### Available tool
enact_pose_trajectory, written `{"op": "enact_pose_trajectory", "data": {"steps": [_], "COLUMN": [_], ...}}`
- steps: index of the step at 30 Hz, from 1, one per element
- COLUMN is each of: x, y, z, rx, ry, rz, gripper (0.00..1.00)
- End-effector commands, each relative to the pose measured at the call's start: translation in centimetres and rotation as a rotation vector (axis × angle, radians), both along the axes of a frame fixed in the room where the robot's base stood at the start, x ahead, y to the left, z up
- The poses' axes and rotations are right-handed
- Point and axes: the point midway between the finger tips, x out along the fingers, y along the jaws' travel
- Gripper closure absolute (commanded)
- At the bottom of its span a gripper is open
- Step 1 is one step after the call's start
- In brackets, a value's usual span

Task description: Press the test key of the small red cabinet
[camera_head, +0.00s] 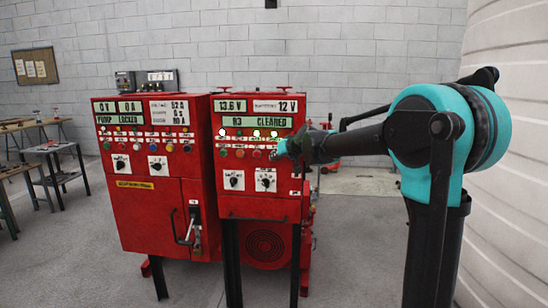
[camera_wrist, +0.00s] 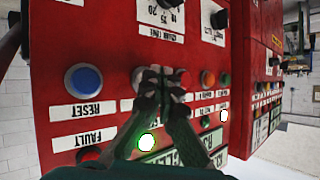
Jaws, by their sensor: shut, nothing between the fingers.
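The small red cabinet (camera_head: 265,205) stands right of a larger red one in the head view. Its displays read 13.6 V, 12 V and what looks like "B3 CLEARED". My gripper (camera_head: 283,149) reaches its button row from the right. The wrist view shows the panel upside down. There my gripper (camera_wrist: 152,76) is shut and empty, its fingertips in front of a button beside the blue RESET button (camera_wrist: 83,79). The fingers hide most of that button and part of its label. I cannot read "TEST" on any label, nor tell whether the fingertips touch the panel.
In the wrist view, a green lamp (camera_wrist: 147,142) and a white lamp (camera_wrist: 224,116) are lit. The larger red cabinet (camera_head: 155,215) has a lever handle in front. Work tables (camera_head: 50,150) stand at the far left. The floor in front is clear.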

Motion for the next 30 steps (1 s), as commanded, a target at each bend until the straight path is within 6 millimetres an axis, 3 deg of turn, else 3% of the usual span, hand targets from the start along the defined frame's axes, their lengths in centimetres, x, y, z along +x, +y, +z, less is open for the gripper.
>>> {"op": "enact_pose_trajectory", "data": {"steps": [30], "x": [0.83], "y": [-0.04], "z": [0.01], "rx": [0.000], "ry": [0.000], "rz": [0.000], "gripper": [1.00]}}
